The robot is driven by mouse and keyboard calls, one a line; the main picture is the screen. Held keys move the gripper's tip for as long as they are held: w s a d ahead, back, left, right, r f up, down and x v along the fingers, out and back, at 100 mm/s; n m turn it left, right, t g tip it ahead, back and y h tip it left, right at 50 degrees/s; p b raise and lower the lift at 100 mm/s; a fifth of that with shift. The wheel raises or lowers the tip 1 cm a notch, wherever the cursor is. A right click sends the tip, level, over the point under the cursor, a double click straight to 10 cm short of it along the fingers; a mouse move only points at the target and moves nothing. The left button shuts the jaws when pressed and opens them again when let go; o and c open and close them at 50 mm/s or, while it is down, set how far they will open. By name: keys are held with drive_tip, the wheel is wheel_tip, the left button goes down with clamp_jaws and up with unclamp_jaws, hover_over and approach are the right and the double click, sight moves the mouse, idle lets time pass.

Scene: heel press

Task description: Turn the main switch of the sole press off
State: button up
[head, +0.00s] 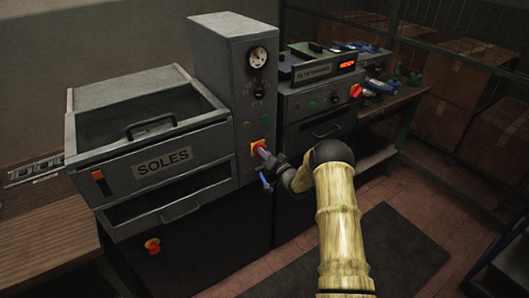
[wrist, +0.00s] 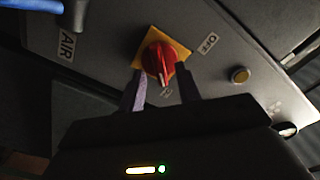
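The sole press is the grey machine marked SOLES (head: 163,163), at the left in the head view. Its main switch (head: 256,146) is a red knob on a yellow plate, low on the tall grey column. In the wrist view the red knob (wrist: 158,58) is near the top middle, with an OFF label (wrist: 208,43) to its upper right. A second small label below the knob is partly hidden and hard to read. My gripper (wrist: 160,72) is open, with one finger at each side of the knob's lower part. I cannot tell whether the fingers touch it.
A second machine with a lit red display (head: 347,67) and its own red switch (head: 356,90) stands to the right. A red button (head: 152,246) is low on the press. A blue handle (head: 265,181) is just below my gripper. An AIR label (wrist: 67,45) shows at upper left.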

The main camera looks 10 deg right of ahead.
drive_tip(key=shift+w+a, duration=0.25)
drive_tip(key=shift+w, duration=0.25)
clamp_jaws()
